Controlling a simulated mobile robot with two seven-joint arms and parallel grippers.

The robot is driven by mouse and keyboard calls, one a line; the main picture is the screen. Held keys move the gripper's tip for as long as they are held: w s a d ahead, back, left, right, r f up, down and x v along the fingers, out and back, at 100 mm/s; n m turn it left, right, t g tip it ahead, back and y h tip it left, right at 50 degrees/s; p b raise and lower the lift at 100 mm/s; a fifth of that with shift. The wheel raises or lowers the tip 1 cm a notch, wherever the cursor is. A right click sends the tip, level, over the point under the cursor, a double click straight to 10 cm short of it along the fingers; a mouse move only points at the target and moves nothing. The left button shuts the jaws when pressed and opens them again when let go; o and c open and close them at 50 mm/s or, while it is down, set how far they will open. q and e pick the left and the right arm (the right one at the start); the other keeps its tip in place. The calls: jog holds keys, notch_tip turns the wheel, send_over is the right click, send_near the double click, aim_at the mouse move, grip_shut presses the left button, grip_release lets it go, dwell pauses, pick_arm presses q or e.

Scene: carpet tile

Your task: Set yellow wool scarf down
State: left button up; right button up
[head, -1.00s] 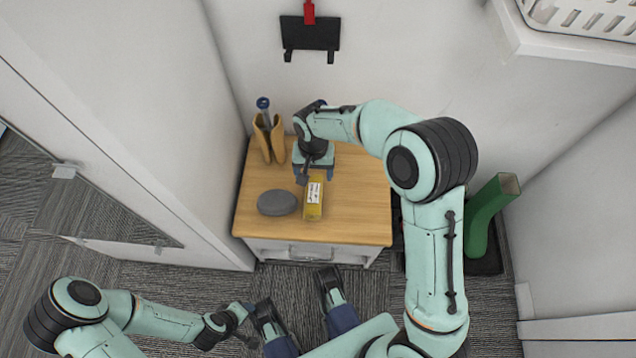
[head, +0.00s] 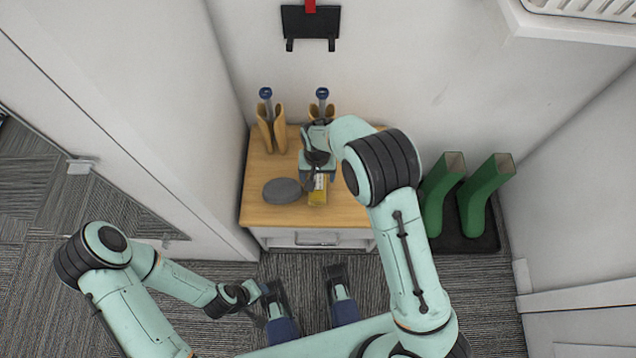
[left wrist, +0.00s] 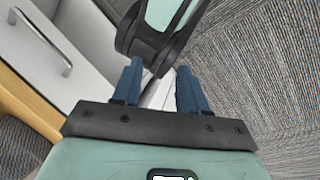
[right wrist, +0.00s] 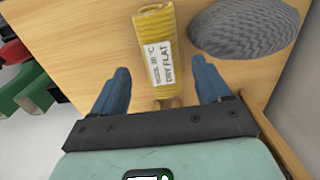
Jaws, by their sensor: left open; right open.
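The yellow wool scarf (head: 317,198) is a compact roll with a white care label. It lies on the wooden cabinet top (head: 346,212), beside a grey oval object. It also shows in the right wrist view (right wrist: 153,30). My right gripper (head: 316,174) is over the scarf's far end. Its blue fingers (right wrist: 160,84) are open, one on each side of the scarf's near end with gaps, and nothing is gripped. My left gripper (head: 258,291) is low at the left, away from the cabinet. Its fingers (left wrist: 158,85) are open and empty.
The grey oval object (head: 283,190) is close left of the scarf. Tan boots (head: 272,134) with blue-topped inserts stand at the cabinet's back. Green boots (head: 485,193) stand on a dark tray to the right. Walls enclose the cabinet's back and left. The cabinet's front right top is clear.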

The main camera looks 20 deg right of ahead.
aim_at(318, 182)
notch_tip(318, 182, down, 6)
jog(key=shift+w+d+r+b, duration=0.1)
jog(key=shift+w+b, duration=0.05)
jog(key=shift+b, duration=0.65)
jog(key=c, duration=0.9)
pick_arm(q)
notch_tip(318, 182, up, 16)
jog(key=s+d+g+p, duration=0.1)
jog(key=s+p, duration=0.2)
jog(key=p, duration=1.4)
jog(key=shift+d+f+g+h+p, duration=0.15)
jog(key=shift+d+g+h+p, duration=0.15)
jog(key=shift+g+p, duration=0.1)
pick_arm(e)
jog(key=d+r+n, duration=0.1)
jog(key=d+r, duration=0.1)
jog(key=r, duration=0.8)
jog(key=d+r+n, duration=0.1)
jog(key=r, duration=0.9)
jog(key=d+r+n, duration=0.1)
jog(key=d+r, duration=0.1)
jog(key=r, duration=0.8)
jog(key=shift+s+d, duration=0.35)
jog(key=shift+s, duration=0.05)
